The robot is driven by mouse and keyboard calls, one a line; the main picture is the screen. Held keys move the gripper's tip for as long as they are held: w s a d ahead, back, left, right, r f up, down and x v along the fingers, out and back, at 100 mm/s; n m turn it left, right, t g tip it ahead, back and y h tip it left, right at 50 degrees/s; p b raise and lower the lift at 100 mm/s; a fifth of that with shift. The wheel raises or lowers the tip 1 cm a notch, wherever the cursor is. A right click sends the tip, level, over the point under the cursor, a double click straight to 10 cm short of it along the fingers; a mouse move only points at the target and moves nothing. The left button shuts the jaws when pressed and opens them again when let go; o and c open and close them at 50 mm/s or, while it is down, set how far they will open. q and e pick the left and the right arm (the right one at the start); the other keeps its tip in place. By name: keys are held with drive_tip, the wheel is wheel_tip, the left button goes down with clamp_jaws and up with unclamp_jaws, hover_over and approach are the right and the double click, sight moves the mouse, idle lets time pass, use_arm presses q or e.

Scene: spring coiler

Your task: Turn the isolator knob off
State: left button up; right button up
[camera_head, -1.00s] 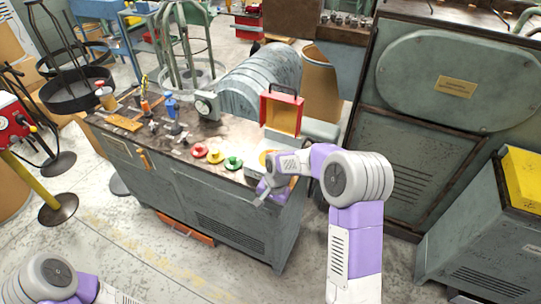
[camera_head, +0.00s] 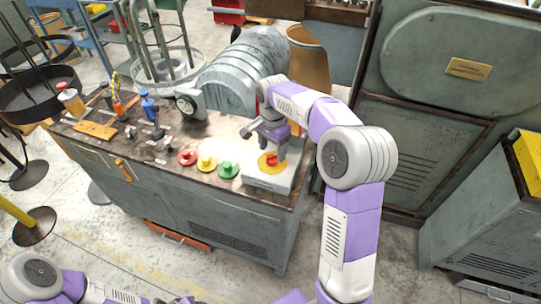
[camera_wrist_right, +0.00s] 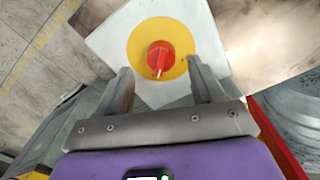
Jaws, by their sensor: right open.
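The isolator knob (camera_head: 271,159) is red on a round yellow plate (camera_head: 263,167), on a pale grey box (camera_head: 268,182) at the right end of the bench. In the right wrist view the knob (camera_wrist_right: 160,57) shows whole, with a small light mark at its lower end. My right gripper (camera_head: 262,138) is over the box, close to the knob. In the wrist view its open fingers (camera_wrist_right: 159,72) stand apart to either side below the knob, with nothing between them gripped. Contact cannot be told. My left gripper does not show; only part of the left arm does.
Red, yellow and green buttons (camera_head: 207,163) sit left of the box. A ribbed grey drum housing (camera_head: 245,70) stands behind. A red-edged open cover (camera_wrist_right: 272,135) is close by my right wrist. A large grey cabinet (camera_head: 430,120) stands to the right.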

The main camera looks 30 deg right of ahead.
sight(272, 156)
wheel_tip(272, 156, down, 4)
drive_tip(key=shift+r+b, duration=0.25)
drive_tip(key=shift+b, duration=0.2)
drive_tip(key=shift+c, duration=0.3)
drive_tip(key=c, duration=1)
